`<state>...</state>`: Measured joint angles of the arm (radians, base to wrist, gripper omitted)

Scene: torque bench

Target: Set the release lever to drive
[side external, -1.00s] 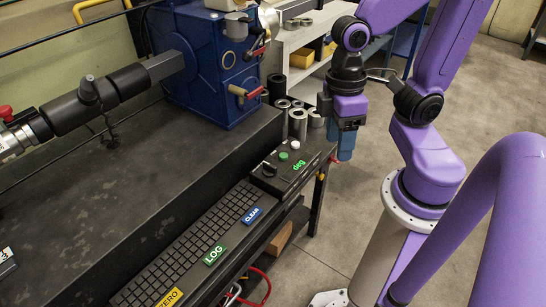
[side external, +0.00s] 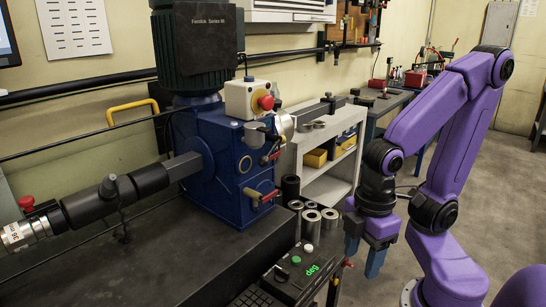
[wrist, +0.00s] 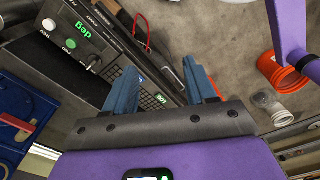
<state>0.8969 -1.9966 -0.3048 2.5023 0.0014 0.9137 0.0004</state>
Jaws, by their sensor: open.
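The blue gearbox (side external: 215,165) on the dark bench has two small levers on its right face. I cannot tell which is the release lever; no drive marking is readable. In the wrist view a red-handled lever (wrist: 16,123) shows by the blue housing at the left edge. My gripper (side external: 364,254) hangs fingers-down, open and empty, right of the gearbox and apart from it. Its blue fingers also show in the wrist view (wrist: 158,68).
Steel and black cylinders (side external: 311,221) stand between gearbox and gripper. A control box (side external: 297,270) with a green display and black knob is at the bench edge. A white shelf (side external: 325,170) stands behind.

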